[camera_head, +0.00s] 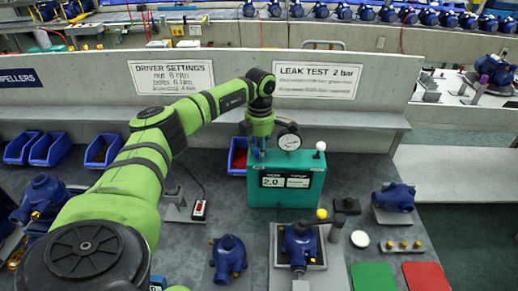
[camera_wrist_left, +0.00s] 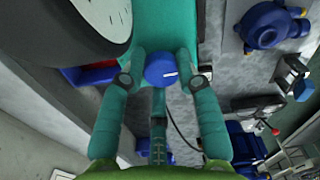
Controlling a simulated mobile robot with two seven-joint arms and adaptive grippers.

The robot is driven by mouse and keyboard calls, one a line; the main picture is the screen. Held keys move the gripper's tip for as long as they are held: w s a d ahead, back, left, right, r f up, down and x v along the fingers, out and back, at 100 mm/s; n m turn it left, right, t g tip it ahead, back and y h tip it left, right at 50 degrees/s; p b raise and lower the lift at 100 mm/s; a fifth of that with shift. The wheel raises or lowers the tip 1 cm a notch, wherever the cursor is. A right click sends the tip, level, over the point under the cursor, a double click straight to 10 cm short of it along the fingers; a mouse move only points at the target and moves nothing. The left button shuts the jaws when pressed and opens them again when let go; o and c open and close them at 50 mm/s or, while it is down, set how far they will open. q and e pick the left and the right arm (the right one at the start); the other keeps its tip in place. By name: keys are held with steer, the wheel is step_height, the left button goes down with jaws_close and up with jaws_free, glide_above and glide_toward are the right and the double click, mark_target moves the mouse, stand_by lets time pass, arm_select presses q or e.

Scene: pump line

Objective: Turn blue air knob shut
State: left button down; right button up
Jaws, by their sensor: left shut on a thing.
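The teal leak tester (camera_head: 285,180) stands on the bench with a display reading 2.0 and a round gauge (camera_head: 289,140) on top. The blue air knob (camera_wrist_left: 161,71) shows in the left wrist view as a round cap with a short white mark pointing right. My left gripper (camera_wrist_left: 162,60) comes down over the tester's top and is shut on the knob, one teal finger on each side. In the head view my left gripper (camera_head: 259,150) is at the tester's upper left, and its fingers mostly hide the knob. My right gripper is in neither view.
The gauge is close beside the left gripper. A white ball-topped part (camera_head: 320,148) stands at the tester's right. A blue pump (camera_head: 300,243) sits on a plate in front, near a yellow-knobbed lever (camera_head: 322,213). Green (camera_head: 373,277) and red (camera_head: 425,276) mats lie front right.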

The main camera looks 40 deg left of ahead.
arm_select(q)
steer(key=shift+w+d+r, duration=0.1)
steer(key=shift+w+d, duration=0.05)
steer(key=shift+d, duration=0.05)
stand_by(0.4)
steer(key=c, duration=0.9)
jaws_free()
steer(key=shift+w, duration=0.1)
steer(key=shift+r, duration=0.25)
step_height(320, 180, up, 11)
steer(key=shift+r, duration=0.15)
